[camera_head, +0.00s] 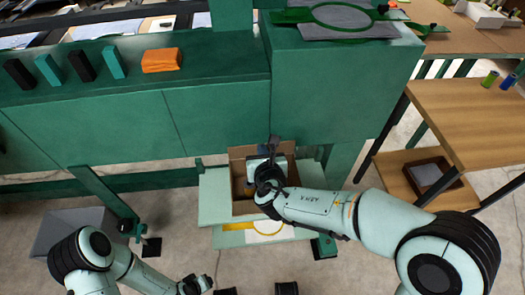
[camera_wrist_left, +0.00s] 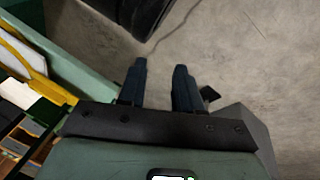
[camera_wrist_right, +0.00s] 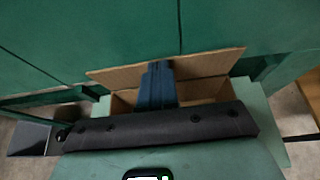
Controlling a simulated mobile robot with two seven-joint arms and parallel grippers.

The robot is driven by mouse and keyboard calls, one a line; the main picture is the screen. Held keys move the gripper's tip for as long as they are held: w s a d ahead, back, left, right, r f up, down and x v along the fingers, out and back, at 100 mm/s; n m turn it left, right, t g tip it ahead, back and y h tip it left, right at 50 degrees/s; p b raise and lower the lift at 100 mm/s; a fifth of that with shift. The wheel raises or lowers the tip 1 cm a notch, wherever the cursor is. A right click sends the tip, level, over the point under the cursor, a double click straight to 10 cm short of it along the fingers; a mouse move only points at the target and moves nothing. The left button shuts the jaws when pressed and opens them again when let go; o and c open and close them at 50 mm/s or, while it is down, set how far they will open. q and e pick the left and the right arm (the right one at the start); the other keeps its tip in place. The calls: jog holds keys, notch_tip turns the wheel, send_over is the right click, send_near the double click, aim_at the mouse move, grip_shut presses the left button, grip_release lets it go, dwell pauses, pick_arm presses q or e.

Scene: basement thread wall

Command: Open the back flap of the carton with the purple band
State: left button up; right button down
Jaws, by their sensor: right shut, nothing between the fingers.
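The open cardboard carton (camera_head: 238,184) stands on a pale green shelf below the dark green cabinet; no purple band shows. Its back flap (camera_wrist_right: 208,66) stands raised at the far side, near the green panel; it also shows in the head view (camera_head: 240,152). My right gripper (camera_head: 272,150) is shut and empty over the carton. In the right wrist view its fingers (camera_wrist_right: 158,86) overlap the flap and opening; I cannot tell whether they touch. My arm hides part of the carton. My left gripper (camera_wrist_left: 160,78) is open and empty, low over the floor.
The green cabinet (camera_head: 340,95) rises close behind the carton. An orange bundle (camera_head: 161,60) and several dark and teal blocks lie on its left ledge. A grey bin (camera_head: 70,232) stands on the floor at left. A wooden table (camera_head: 470,110) stands at right.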

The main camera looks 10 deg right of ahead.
pick_arm(q)
jog(key=shift+s+r, duration=0.1)
